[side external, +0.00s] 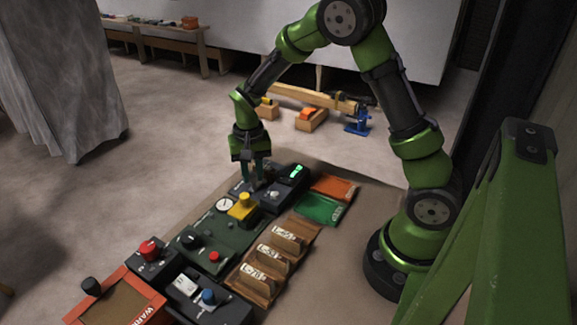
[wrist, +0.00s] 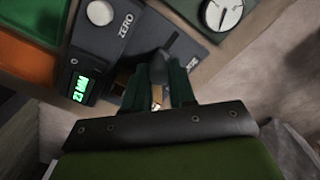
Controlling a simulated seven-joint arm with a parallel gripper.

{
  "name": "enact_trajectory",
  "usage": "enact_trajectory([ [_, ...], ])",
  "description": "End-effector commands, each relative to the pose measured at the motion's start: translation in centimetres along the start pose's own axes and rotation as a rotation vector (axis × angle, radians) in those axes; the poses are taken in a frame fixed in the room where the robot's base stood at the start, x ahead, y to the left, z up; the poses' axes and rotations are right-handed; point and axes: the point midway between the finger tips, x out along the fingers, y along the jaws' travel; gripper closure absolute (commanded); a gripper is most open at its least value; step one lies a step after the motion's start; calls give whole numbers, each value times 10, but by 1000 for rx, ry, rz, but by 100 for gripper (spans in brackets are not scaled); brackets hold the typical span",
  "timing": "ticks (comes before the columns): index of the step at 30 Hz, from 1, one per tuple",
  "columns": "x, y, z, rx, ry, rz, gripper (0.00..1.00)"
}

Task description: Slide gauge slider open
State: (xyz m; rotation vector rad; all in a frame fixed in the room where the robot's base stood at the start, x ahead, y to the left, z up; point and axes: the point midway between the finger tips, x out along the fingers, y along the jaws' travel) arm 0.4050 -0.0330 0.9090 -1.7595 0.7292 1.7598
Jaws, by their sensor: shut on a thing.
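The dark gauge unit (side external: 285,190) stands at the far end of the row of panels. It has a lit green display (wrist: 82,88), a pale round button (wrist: 100,12) and the word ZERO. My gripper (side external: 257,181) points down at its left part. In the wrist view my dark green fingers (wrist: 160,84) are close together on a small part of the gauge slider. A brass-coloured piece (wrist: 156,97) shows between them. The fingers hide most of the slider and part of its label, so I cannot tell how far it is open.
A white dial (side external: 225,204) and a yellow block with a knob (side external: 243,207) are close by. Orange (side external: 334,187) and green (side external: 320,208) trays lie to the right. Wooden racks (side external: 275,258) and more control boxes (side external: 152,257) fill the nearer bench.

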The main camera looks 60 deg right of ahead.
Motion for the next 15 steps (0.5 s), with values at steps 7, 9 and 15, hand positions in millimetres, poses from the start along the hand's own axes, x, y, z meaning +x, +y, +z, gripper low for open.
enact_trajectory([
  [7, 0, -7, 7, -5, 0, 0, 100],
  [9, -1, -12, 12, -4, 0, 0, 100],
  [15, -1, -14, 14, -2, -2, -2, 100],
])
